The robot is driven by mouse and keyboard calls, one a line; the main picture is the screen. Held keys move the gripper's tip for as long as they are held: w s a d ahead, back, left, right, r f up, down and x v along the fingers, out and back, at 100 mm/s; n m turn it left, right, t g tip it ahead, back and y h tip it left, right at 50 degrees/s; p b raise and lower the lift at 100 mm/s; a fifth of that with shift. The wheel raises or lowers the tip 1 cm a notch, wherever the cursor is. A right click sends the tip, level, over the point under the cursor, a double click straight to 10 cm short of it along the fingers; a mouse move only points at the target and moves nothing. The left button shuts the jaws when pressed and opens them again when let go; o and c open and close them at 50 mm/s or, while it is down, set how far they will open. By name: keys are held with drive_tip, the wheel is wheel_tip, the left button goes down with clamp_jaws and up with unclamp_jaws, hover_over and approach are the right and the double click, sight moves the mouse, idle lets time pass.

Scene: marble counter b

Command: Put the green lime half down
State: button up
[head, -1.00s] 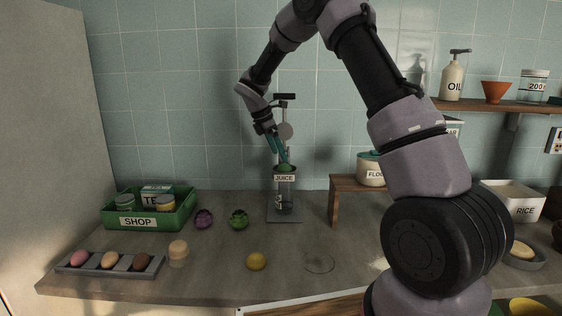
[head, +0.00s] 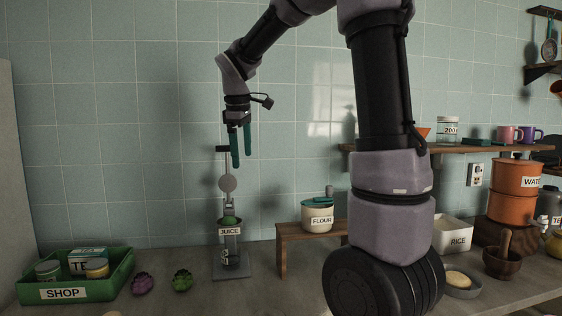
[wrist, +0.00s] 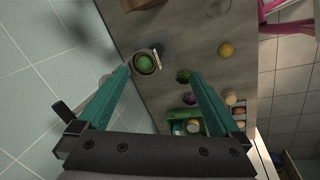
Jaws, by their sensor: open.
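The green lime half (head: 231,220) sits in the top of the juicer labelled JUICE (head: 230,242), which stands on the counter near the wall. In the wrist view the lime half (wrist: 146,63) shows as a green round inside the ring of the juicer cup (wrist: 147,70). My gripper (head: 242,164) is open and empty, well above the juicer and apart from it. Its two teal fingers also show spread wide in the wrist view (wrist: 160,75).
A green SHOP crate (head: 75,290) stands at the left, with a purple item (head: 143,284) and a green item (head: 182,280) beside it. A wooden stand (head: 283,258) holds a FLOUR jar (head: 317,215) right of the juicer.

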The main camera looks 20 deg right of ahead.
drive_tip(key=s+d+m+t+y, duration=0.1)
drive_tip(key=s+d+m+t, duration=0.1)
drive_tip(key=s+m, duration=0.5)
drive_tip(key=s+d+m+t+y, duration=0.2)
drive_tip(key=s+m, duration=0.5)
drive_tip(key=s, duration=0.7)
drive_tip(key=shift+r+m+t, duration=0.4)
drive_tip(key=shift+t, duration=0.1)
